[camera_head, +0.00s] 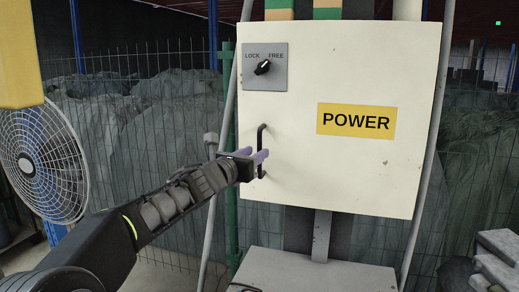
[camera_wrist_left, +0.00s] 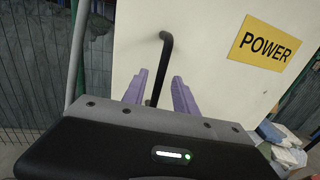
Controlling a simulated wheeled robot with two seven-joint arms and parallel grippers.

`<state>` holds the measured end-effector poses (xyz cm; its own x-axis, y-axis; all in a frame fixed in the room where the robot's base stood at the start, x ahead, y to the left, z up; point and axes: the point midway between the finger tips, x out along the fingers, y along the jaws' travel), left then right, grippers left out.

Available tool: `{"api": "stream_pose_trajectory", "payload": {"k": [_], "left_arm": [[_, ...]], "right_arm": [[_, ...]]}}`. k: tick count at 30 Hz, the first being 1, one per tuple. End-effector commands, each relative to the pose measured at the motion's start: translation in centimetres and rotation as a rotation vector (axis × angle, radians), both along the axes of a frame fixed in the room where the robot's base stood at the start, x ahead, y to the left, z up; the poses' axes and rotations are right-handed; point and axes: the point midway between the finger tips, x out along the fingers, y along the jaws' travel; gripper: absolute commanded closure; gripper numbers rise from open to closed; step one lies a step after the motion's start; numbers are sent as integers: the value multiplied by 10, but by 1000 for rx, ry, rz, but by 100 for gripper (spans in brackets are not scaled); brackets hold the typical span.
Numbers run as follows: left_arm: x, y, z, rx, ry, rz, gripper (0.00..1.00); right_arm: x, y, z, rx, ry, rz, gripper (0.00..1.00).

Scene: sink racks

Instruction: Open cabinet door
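The cream cabinet door (camera_head: 340,60) faces me and looks shut, with a yellow POWER label on it. Its black handle (camera_head: 262,135) is a vertical bar near the left edge. A lock knob (camera_head: 262,68) above it points toward FREE. My left gripper (camera_head: 262,156) is at the lower part of the handle. In the left wrist view, its two purple fingers (camera_wrist_left: 160,92) are apart, with the handle (camera_wrist_left: 164,65) between them in the picture. I see a gap on the finger sides; contact is not clear. My right gripper is not in view.
A wire fence (camera_head: 120,110) stands behind and left of the cabinet. A large fan (camera_head: 45,160) is at the left. A grey box (camera_head: 300,272) is below the cabinet, and grey blocks (camera_head: 497,255) lie at the lower right.

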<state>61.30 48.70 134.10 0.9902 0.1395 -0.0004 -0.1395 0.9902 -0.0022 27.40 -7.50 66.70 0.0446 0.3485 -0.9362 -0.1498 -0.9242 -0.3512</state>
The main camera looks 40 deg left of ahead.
Motion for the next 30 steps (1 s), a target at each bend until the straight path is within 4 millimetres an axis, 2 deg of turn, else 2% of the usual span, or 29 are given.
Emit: {"api": "stream_pose_trajectory", "payload": {"k": [3, 6, 16, 28, 30], "left_arm": [[18, 2, 2, 0, 1, -1, 66], [27, 3, 1, 0, 0, -1, 66], [32, 4, 0, 0, -1, 0, 66], [31, 4, 0, 0, -1, 0, 98], [31, 4, 0, 0, -1, 0, 100]], "right_arm": [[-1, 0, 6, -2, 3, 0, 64], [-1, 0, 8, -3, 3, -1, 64], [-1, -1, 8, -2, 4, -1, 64], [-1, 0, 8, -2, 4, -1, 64], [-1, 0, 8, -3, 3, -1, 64]]}}
